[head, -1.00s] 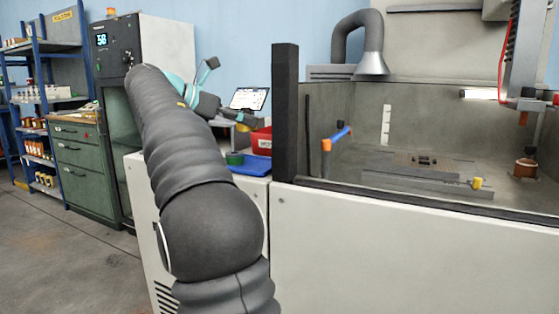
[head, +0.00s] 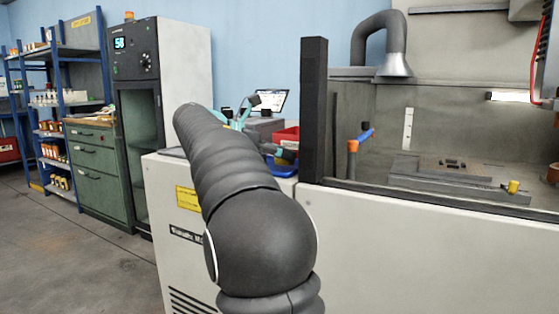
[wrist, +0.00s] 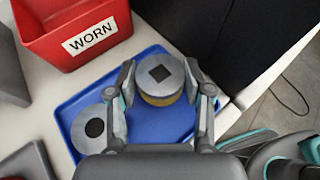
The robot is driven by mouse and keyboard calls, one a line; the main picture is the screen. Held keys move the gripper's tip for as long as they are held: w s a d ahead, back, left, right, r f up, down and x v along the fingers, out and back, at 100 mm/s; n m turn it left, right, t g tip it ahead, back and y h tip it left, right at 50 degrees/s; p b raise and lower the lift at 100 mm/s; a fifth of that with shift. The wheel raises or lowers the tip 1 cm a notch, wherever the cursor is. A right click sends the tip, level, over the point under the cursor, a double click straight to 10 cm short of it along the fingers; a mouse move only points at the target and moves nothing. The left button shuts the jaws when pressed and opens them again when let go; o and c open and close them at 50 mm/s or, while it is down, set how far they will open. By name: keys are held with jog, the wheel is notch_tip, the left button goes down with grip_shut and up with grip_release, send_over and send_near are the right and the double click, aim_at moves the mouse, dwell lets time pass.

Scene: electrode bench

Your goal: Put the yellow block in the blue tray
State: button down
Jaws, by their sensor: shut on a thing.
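In the wrist view my gripper (wrist: 160,78) is shut on the yellow block (wrist: 163,99), a short round piece with a grey top and a black square mark. The block is over the blue tray (wrist: 143,133); I cannot tell whether it touches the tray floor. The tray also shows in the head view (head: 283,170), partly hidden by my arm. My gripper hangs low over it there, and the block is not clear in that view.
A grey-topped round piece (wrist: 94,128) with a black round mark is in the tray's left part. A red bin (wrist: 72,28) marked WORN stands behind the tray. A dark post (head: 313,110) rises right of the tray.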

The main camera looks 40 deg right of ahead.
jog(key=shift+f, duration=0.45)
jog(key=shift+f, duration=0.1)
jog(key=c, duration=0.7)
grip_release()
jog(key=shift+f, duration=0.1)
jog(key=shift+c, duration=0.2)
jog(key=shift+r, duration=0.2)
jog(key=p+v, duration=0.2)
jog(key=v, duration=1)
jog(key=shift+s, duration=0.1)
